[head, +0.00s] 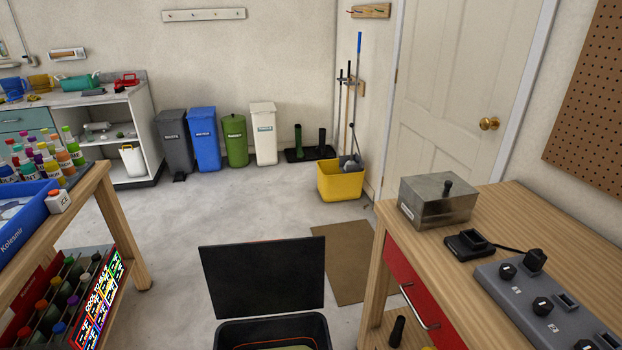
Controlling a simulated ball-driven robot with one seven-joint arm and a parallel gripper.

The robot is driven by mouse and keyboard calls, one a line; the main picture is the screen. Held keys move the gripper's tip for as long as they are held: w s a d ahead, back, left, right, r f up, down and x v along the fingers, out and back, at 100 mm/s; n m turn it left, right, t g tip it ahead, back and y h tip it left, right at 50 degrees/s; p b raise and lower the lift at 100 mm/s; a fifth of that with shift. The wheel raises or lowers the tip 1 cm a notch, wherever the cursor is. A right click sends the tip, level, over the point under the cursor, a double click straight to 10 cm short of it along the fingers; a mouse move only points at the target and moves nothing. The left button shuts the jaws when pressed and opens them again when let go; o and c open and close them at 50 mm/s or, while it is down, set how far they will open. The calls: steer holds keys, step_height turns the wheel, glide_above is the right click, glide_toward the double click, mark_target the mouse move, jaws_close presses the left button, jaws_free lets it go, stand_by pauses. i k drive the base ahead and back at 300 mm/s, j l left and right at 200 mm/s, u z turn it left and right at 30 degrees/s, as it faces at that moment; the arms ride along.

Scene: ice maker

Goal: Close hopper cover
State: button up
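A flat black panel (263,274) stands raised, nearly upright, at the bottom centre of the view. It looks like the hopper cover, standing open. In front of it is a black open-topped container (224,334), cut off by the bottom edge. An orange edge and something pale green show inside it. The panel rises behind the container's far rim; the joint between them is hard to make out. No label on either confirms that this is the hopper. My gripper is not in view.
A wooden bench (545,240) stands close on the right, with a metal box (437,203) and a grey control panel on it. A wooden bottle stand (103,193) is close on the left. Bins and a yellow bucket (340,183) line the back.

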mark_target(244, 279)
steer(key=i+j+u, duration=0.2)
steer(key=i+u, duration=0.15)
steer(key=i, duration=0.25)
steer(key=i+u, duration=0.35)
steer(key=i, duration=0.25)
steer(key=i+l+u, duration=0.1)
steer(key=i+u, duration=0.25)
steer(key=i, duration=0.3)
